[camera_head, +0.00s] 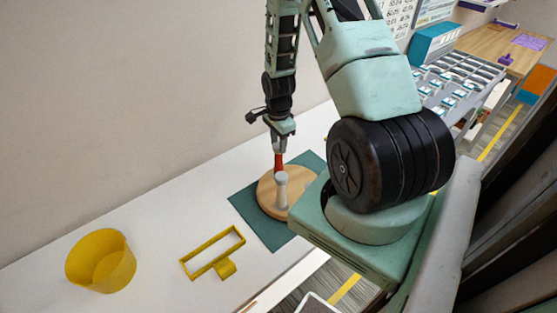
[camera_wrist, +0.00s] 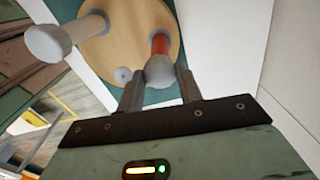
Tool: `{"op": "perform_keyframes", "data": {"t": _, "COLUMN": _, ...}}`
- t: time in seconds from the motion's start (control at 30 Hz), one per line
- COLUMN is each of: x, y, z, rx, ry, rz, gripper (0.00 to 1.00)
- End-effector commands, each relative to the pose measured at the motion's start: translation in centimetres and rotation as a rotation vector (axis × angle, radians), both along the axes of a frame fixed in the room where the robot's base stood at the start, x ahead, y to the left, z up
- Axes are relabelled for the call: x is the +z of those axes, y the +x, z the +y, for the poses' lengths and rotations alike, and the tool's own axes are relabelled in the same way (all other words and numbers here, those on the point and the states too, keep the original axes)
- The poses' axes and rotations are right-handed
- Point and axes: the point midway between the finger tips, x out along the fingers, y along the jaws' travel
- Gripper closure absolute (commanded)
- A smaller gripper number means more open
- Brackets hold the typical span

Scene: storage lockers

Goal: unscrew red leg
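The red leg (camera_head: 278,161) stands upright on a round wooden disc (camera_head: 266,203), which lies on a dark green mat. In the wrist view the red leg (camera_wrist: 160,44) ends in a grey rounded foot (camera_wrist: 160,72). My gripper (camera_head: 279,147) points down over the leg's top. In the wrist view my gripper's fingers (camera_wrist: 160,80) are on either side of the grey foot, very close to it; I cannot tell whether they press on it.
A yellow bin (camera_head: 100,262) and a yellow rectangular frame (camera_head: 213,253) stand on the white table to the left. The wall rises behind the table.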

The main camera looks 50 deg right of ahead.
Motion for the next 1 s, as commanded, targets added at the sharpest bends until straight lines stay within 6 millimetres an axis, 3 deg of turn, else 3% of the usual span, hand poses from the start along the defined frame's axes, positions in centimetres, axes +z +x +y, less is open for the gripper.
{"op": "perform_keyframes", "data": {"t": 0.13, "x": 0.05, "y": -0.01, "z": 0.0, "rx": 0.109, "ry": 0.0, "rz": 0.0, "gripper": 0.85}}
{"op": "perform_keyframes", "data": {"t": 0.4, "x": 0.2, "y": -0.02, "z": 0.02, "rx": 0.488, "ry": 0.0, "rz": 0.001, "gripper": 0.85}}
{"op": "perform_keyframes", "data": {"t": 0.87, "x": 0.2, "y": 0.0, "z": 0.02, "rx": 0.544, "ry": 0.0, "rz": 0.0, "gripper": 0.85}}
{"op": "perform_keyframes", "data": {"t": 1.0, "x": 0.33, "y": -0.01, "z": 0.03, "rx": 0.728, "ry": 0.001, "rz": 0.0, "gripper": 0.85}}
